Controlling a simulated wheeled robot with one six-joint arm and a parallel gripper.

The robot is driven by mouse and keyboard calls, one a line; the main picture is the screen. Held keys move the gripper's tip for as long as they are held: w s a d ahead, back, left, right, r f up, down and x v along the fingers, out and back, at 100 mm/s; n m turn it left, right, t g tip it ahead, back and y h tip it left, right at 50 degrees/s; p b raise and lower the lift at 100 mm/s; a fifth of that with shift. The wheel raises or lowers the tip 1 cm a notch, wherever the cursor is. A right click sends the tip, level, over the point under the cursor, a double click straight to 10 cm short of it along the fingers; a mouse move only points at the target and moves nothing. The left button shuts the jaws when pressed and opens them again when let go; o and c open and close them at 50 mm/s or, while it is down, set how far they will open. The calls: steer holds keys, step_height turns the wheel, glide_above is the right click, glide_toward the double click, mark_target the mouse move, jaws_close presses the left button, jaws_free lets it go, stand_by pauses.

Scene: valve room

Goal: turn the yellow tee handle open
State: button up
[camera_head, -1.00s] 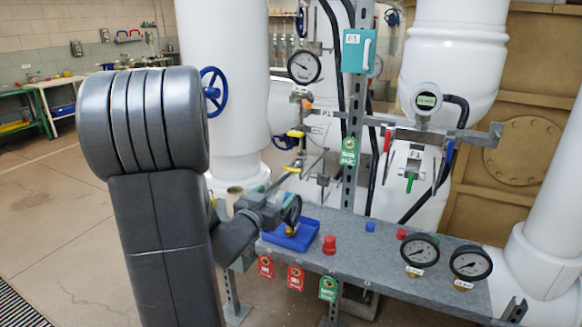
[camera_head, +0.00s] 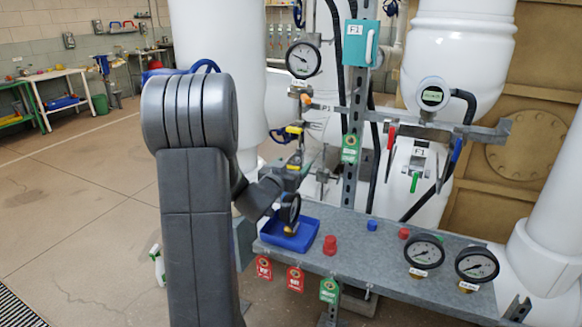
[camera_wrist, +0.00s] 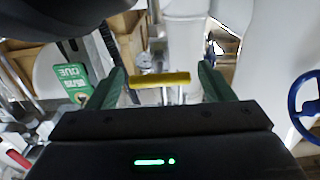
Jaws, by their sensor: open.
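The yellow tee handle (camera_head: 294,129) sits on the small pipework below the upper pressure gauge. In the wrist view the yellow tee handle (camera_wrist: 160,79) lies crosswise as a short bar between my two fingertips, with a gap to each finger. My gripper (camera_wrist: 163,73) is open and holds nothing. In the head view my gripper (camera_head: 298,160) points up and away, just below the handle, and its fingers are hard to make out there. Whether the fingertips reach past the bar in depth I cannot tell.
A green tag (camera_wrist: 73,80) hangs close to the left finger in the wrist view. A blue handwheel (camera_wrist: 306,105) is at the right. Below, the grey shelf (camera_head: 345,240) carries a blue tray (camera_head: 275,240), caps and gauges (camera_head: 424,252). A steel upright (camera_head: 350,185) stands right of the handle.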

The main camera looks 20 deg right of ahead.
steer(key=shift+c, duration=0.4)
steer(key=c, duration=0.9)
steer(key=shift+n+p, duration=0.3)
steer(key=shift+n, duration=0.1)
steer(key=shift+r+n+p, duration=0.1)
steer(key=shift+n+p, duration=0.65)
steer(key=shift+n, duration=0.15)
steer(key=n+p, duration=0.2)
steer(key=n, duration=0.2)
steer(key=shift+w+a+n+p, duration=0.1)
steer(key=shift+n+p, duration=0.2)
steer(key=shift+p, duration=0.1)
steer(key=n+p, duration=0.1)
steer(key=n, duration=0.1)
steer(key=n+p, duration=0.1)
steer(key=n, duration=0.1)
steer(key=n+p, duration=0.1)
steer(key=n, duration=0.1)
steer(key=shift+f, duration=0.3)
steer(key=shift+n, duration=0.3)
